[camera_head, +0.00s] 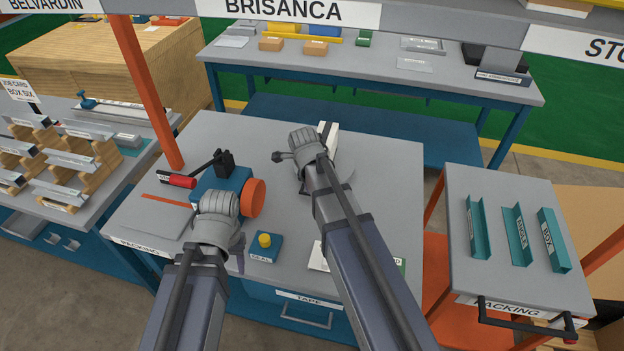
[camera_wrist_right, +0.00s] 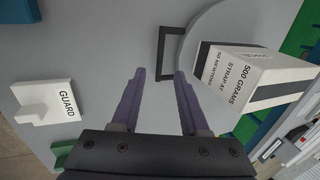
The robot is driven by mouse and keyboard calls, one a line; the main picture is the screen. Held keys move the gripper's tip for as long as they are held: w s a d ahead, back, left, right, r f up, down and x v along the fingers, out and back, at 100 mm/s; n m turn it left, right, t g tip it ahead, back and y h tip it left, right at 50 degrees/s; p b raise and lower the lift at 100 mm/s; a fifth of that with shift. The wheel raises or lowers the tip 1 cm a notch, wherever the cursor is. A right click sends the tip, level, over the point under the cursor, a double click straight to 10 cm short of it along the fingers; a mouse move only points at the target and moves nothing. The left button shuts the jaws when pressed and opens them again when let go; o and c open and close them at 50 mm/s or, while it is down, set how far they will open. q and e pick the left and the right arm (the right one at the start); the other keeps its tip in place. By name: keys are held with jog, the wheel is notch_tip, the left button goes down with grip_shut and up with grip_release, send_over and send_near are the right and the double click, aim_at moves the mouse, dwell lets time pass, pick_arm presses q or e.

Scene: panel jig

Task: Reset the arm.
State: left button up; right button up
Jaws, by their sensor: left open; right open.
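My left gripper (camera_head: 238,248) is open over the front of the grey packing bench (camera_head: 395,155), beside the yellow-topped block marked SEAL (camera_head: 264,247). Its purple fingers are partly hidden by my wrist. My right gripper is open and empty in the right wrist view (camera_wrist_right: 160,78), with its two purple fingers apart above the bench. A white box marked 500 GRAMS (camera_wrist_right: 255,75) is right of the fingers, and a white GUARD block (camera_wrist_right: 45,102) is to the left. My right arm partly hides these in the head view.
A blue machine with an orange wheel (camera_head: 253,198) stands beside my left wrist. A side table (camera_head: 480,280) with teal channels is at right. A rack of wooden holders (camera_head: 60,160) is at left, and a blue-framed table (camera_head: 370,75) is behind.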

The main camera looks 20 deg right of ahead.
jog(key=shift+r, duration=0.1)
dwell(0.4)
jog(key=s+a+n+g, duration=0.1)
jog(key=s+a+n, duration=0.6)
jog(key=s+n, duration=0.3)
jog(key=s+a+n+g, duration=0.2)
jog(key=s+a+n, duration=0.5)
jog(key=n, duration=1.1)
jog(key=s+f, duration=0.1)
jog(key=s, duration=0.2)
jog(key=shift+a+y, duration=0.3)
jog(key=shift+a, duration=0.05)
